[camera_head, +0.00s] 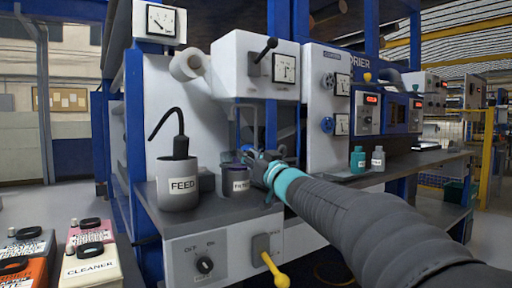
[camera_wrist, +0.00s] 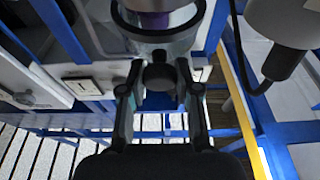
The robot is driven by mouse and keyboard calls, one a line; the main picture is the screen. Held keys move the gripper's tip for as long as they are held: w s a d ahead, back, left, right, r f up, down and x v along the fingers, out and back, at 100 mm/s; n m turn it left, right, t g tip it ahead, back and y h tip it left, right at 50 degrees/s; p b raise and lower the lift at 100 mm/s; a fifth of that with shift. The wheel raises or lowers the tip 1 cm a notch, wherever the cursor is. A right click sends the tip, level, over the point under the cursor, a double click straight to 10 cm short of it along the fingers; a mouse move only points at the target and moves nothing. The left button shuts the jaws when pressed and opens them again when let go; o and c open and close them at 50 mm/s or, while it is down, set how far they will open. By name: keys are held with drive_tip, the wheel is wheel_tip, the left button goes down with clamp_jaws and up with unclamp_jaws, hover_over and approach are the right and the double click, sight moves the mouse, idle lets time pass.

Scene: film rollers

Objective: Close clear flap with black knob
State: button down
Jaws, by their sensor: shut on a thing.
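My gripper (camera_head: 249,163) reaches in from the lower right, beside the grey FILTER pot (camera_head: 236,184). In the wrist view my gripper (camera_wrist: 159,72) has its two fingers closed on either side of a round black knob (camera_wrist: 158,78). Just beyond the knob is a see-through curved band (camera_wrist: 176,46), which looks like the clear flap. A purple part shows inside its dark ring. In the head view the knob is hidden by my gripper, and I cannot make out the flap's edges or how far it is swung.
The FEED pot (camera_head: 178,188) with a black hooked handle stands left of the FILTER pot on the grey bench. Above is a white box with a black lever (camera_head: 263,50). A yellow lever (camera_head: 275,270) sticks out below. Small bottles (camera_head: 357,160) stand to the right.

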drive_tip(key=shift+s+d+f, duration=0.1)
drive_tip(key=shift+d+f, duration=0.05)
drive_tip(key=shift+f, duration=1.35)
drive_tip(key=c, duration=0.8)
unclamp_jaws()
drive_tip(key=shift+d, duration=0.1)
drive_tip(key=shift+r, duration=0.2)
drive_tip(key=shift+s, duration=0.1)
drive_tip(key=v, duration=1.1)
drive_tip(key=shift+s+d+f, duration=0.15)
drive_tip(key=shift+s, duration=0.2)
